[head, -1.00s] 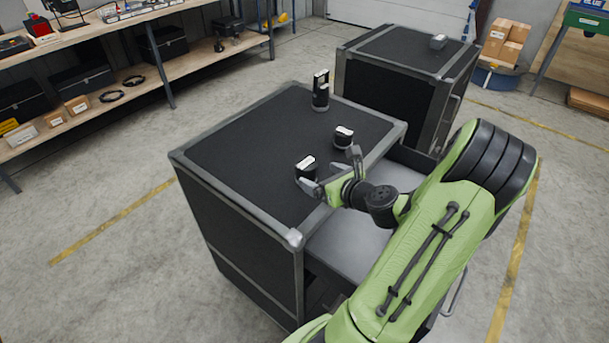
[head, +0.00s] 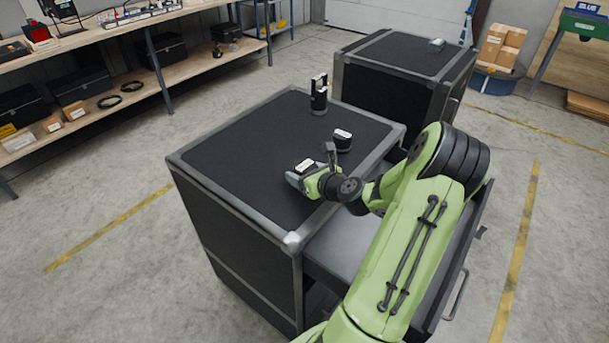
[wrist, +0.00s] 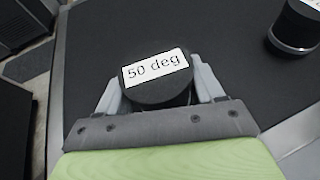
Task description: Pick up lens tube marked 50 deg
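The lens tube marked 50 deg (wrist: 158,88) is a short black cylinder with a white label on top, upright on the black case top; it also shows in the head view (head: 306,166). My gripper (wrist: 156,78) is around it, one grey finger on each side, and it also shows in the head view (head: 300,178). The fingers look open, with the tube between them; firm contact is not visible. The tube's lower part is partly hidden by my gripper.
A second short black tube (head: 342,140) stands close by, also at the right of the wrist view (wrist: 298,25). A taller black tube (head: 319,95) stands farther back on the case (head: 235,150). Another case (head: 405,55) stands behind. An open drawer lies below my arm.

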